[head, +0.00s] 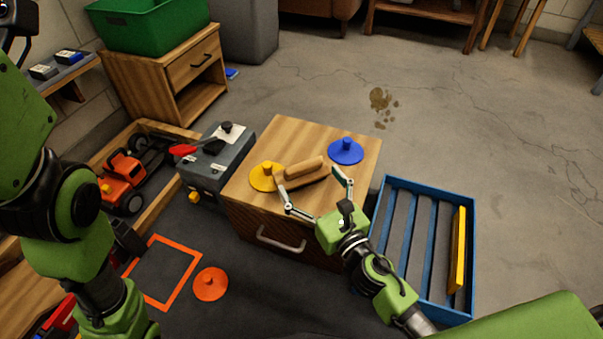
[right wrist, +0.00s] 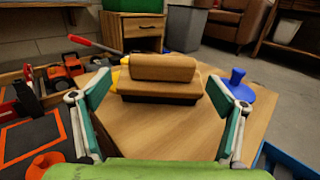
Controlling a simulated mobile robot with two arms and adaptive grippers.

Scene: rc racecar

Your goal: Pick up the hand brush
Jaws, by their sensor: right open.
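The hand brush (head: 306,170) has a tan wooden body and lies on top of the wooden cabinet (head: 245,202), between a yellow knobbed disc and a blue one. In the right wrist view the brush (right wrist: 162,80) lies straight ahead, just beyond the fingertips. My right gripper (head: 312,184) is open and empty, its two fingers spread wide on the near side of the brush. The fingers (right wrist: 163,92) frame the brush in the right wrist view without visibly holding it. My left arm shows at the left, but its gripper cannot be made out clearly.
A yellow disc (head: 266,176) and a blue disc (head: 346,151) flank the brush. A grey box (head: 214,165) with a red-handled tool stands left. A blue slatted crate (head: 400,235) holding a yellow bar stands right. An orange disc (head: 210,284) lies on the dark mat.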

